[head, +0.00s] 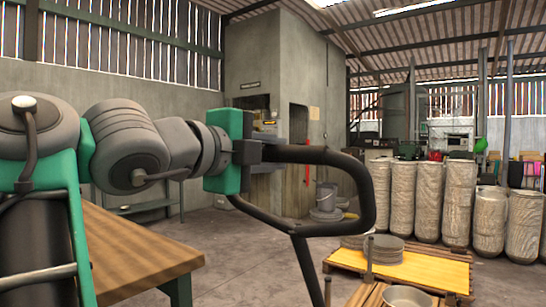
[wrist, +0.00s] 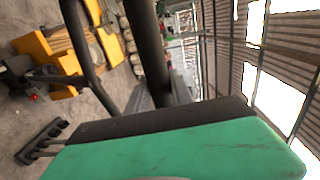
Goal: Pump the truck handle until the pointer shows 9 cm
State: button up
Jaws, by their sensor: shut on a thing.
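The truck handle is a dark tubular loop (head: 367,195) in the middle of the head view, with its shaft running down out of the frame. My gripper (head: 268,152), green and black, is shut on the upper left bar of the loop. In the wrist view the handle's dark tube (wrist: 150,50) runs down behind my green and black finger (wrist: 170,135). Yellow truck parts (wrist: 65,65) show at the upper left of the wrist view. I cannot make out a pointer or a cm reading in either view.
A wooden table (head: 140,255) stands at the lower left. A pallet with a yellow surface (head: 430,268), stacked round plates (head: 383,248) and a metal bowl (head: 408,297) are at the lower right. Several tall wrapped cylinders (head: 459,200) stand behind. Concrete floor lies between.

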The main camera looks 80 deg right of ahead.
jog(key=shift+d+f, duration=0.1)
jog(key=shift+f, duration=0.05)
jog(key=s+d+r+p, duration=0.2)
jog(key=s+d, duration=0.1)
jog(key=d, duration=0.2)
jog(key=s+d+r+p, duration=0.1)
jog(key=s+d+r, duration=0.2)
jog(key=d, duration=0.3)
jog(key=shift+p, duration=0.4)
jog(key=shift+d, duration=0.1)
jog(key=s+d+r+p, duration=0.1)
jog(key=s+d+p, duration=0.1)
jog(key=d, duration=0.1)
jog(key=s+d+r+p, duration=0.1)
jog(key=s+d+p, duration=0.1)
jog(key=d+p, duration=0.1)
jog(key=s+d+r+p, duration=0.1)
jog(key=s+d+p, duration=0.1)
jog(key=d, duration=0.3)
jog(key=shift+r, duration=0.3)
grip_shut()
jog(key=shift+s+d+f, duration=0.1)
jog(key=shift+s+d, duration=0.05)
jog(key=shift+d, duration=0.1)
